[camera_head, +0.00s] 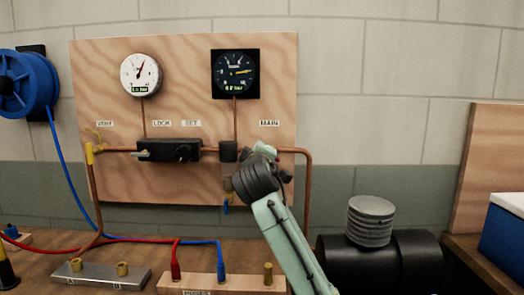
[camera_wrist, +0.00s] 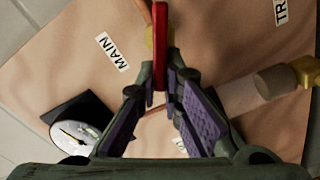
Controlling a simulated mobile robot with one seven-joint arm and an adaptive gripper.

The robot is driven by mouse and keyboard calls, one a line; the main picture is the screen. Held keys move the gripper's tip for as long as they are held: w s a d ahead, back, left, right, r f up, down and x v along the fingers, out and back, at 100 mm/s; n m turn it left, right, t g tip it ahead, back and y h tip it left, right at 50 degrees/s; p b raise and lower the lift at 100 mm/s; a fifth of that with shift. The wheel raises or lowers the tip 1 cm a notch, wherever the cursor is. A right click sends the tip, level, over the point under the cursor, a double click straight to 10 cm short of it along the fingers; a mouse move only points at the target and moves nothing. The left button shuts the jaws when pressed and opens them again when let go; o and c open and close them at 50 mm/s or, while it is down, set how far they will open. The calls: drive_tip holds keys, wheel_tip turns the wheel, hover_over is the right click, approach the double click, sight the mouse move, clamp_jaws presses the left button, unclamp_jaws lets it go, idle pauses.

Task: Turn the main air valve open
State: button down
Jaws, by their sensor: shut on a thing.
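The main air valve shows in the wrist view as a red lever handle (camera_wrist: 160,45) with a brass fitting (camera_wrist: 149,38) beside it on a copper pipe. My gripper (camera_wrist: 160,98) has its purple-padded fingers closed about the near end of the red handle. The MAIN label (camera_wrist: 112,52) is to the left of the handle there. In the head view my gripper (camera_head: 266,160) is at the board's right side, just below the MAIN label (camera_head: 269,123). It hides the valve and its handle in that view.
The wooden board (camera_head: 190,80) carries a white gauge (camera_head: 141,74), a dark gauge (camera_head: 235,73), a black block (camera_head: 169,151) and copper pipes. A black cylinder (camera_head: 405,262) lies at lower right. Red and blue hoses (camera_head: 65,180) run at left.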

drive_tip(key=n, duration=0.2)
drive_tip(key=f+n, duration=0.1)
drive_tip(key=n, duration=0.2)
drive_tip(key=shift+a+f+n, duration=0.15)
drive_tip(key=shift+n, duration=0.15)
idle(0.4)
drive_tip(key=c, duration=1.7)
unclamp_jaws()
drive_tip(key=s, duration=1.2)
drive_tip(key=shift+f, duration=0.1)
